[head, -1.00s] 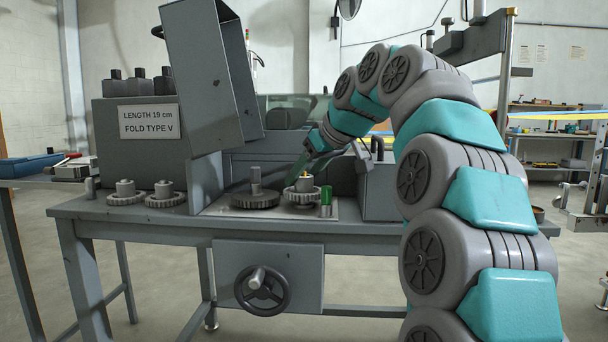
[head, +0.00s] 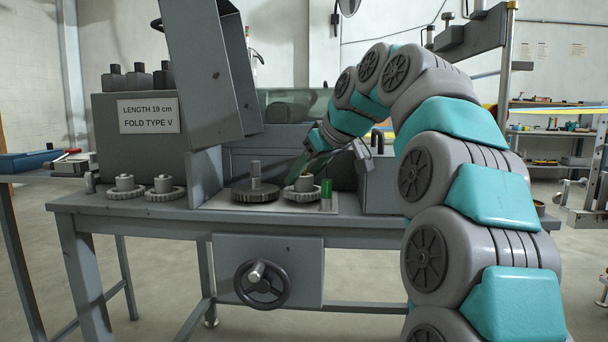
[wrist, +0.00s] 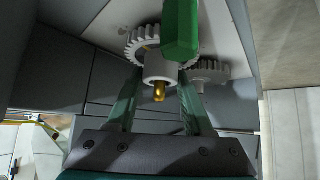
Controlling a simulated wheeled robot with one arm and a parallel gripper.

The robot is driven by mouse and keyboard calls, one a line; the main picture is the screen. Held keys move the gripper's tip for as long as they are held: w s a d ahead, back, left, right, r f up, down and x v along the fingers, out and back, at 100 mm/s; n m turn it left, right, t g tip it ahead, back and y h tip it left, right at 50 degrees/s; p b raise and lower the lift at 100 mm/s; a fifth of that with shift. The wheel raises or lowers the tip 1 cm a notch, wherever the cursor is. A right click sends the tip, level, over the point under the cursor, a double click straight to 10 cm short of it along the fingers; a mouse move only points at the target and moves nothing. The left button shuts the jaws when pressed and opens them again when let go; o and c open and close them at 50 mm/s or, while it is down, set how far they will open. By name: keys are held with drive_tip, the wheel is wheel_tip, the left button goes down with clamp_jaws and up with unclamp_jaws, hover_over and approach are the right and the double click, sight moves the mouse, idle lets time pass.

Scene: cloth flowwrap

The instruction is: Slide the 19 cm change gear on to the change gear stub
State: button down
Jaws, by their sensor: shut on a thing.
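The grey change gear (head: 301,195) is low over the plate at the right of the bench, a little right of a dark gear (head: 256,194) on a thick shaft. In the wrist view its toothed rim and pale hub (wrist: 160,66) show. A brass tip (wrist: 159,93) pokes out of the hub, so the gear is around the brass stub. My gripper (wrist: 160,84) is shut on the hub of the gear, with a green finger on either side. Whether the gear touches the plate beneath cannot be told.
A green post (head: 326,195) stands close to the right of the gear, near my fingers in the wrist view. Two other gears (head: 126,188) (head: 165,189) lie at the bench's left. A tilted grey cover (head: 205,75) rises left of my arm. A sign (head: 149,116) reads LENGTH 19 cm, FOLD TYPE V.

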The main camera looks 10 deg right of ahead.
drive_tip(key=shift+f, duration=0.15)
drive_tip(key=shift+c, duration=1)
unclamp_jaws()
